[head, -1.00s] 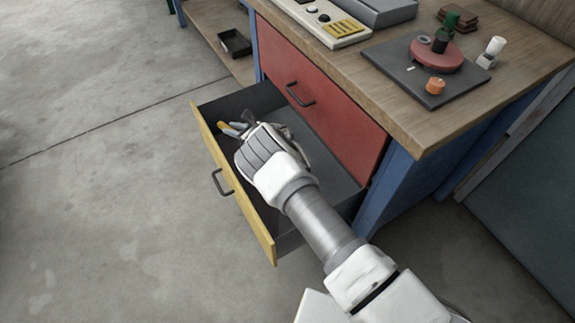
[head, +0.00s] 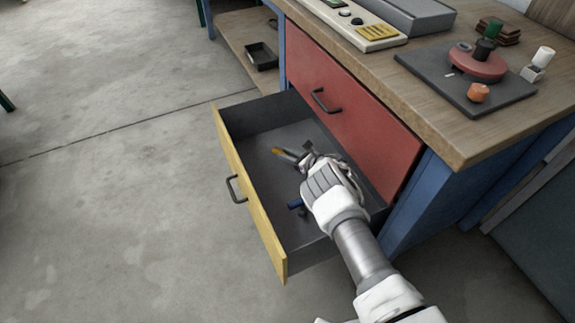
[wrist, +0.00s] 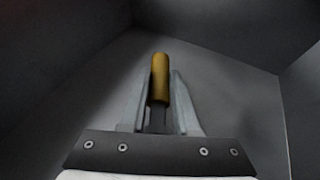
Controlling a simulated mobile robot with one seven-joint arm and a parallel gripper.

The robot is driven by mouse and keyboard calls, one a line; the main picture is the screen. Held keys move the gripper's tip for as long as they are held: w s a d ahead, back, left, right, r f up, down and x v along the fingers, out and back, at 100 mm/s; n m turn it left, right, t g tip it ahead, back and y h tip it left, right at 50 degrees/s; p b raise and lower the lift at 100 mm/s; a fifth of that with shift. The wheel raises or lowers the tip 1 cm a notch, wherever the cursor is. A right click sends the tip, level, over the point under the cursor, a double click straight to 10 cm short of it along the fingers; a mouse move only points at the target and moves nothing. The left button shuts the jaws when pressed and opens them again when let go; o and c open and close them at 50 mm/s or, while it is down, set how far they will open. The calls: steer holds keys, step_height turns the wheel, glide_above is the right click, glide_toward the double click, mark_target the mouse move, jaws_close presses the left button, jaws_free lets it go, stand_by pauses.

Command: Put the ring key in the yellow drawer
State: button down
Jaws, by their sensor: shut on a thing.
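The yellow drawer (head: 250,200) stands pulled out under a red drawer, its dark inside open to view. My gripper (head: 305,160) is inside the drawer's outline, over its right part. In the wrist view, my gripper (wrist: 158,95) is shut on a tool with a yellow handle (wrist: 160,78) and dark shaft. Its orange-yellow handle (head: 284,155) points up-left in the head view. I cannot tell whether this is the ring key, or whether it touches the drawer floor. A small blue thing (head: 296,204) shows left of my gripper in the drawer area; its full shape is hidden.
The closed red drawer (head: 350,125) is just above. The wooden worktop (head: 430,90) carries a dark board with a red disc (head: 477,65) and an orange piece (head: 478,92). A small black tray (head: 262,56) sits on a low shelf. The floor at left is clear.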

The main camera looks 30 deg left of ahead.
mark_target(287, 168)
step_height(287, 168, down, 4)
steer(key=shift+f+b, duration=0.1)
steer(key=shift+b, duration=1.1)
steer(key=c, duration=1.1)
jaws_free()
steer(key=o, duration=0.5)
steer(key=shift+c, duration=0.2)
steer(key=shift+d+r, duration=0.15)
steer(key=shift+r, duration=0.05)
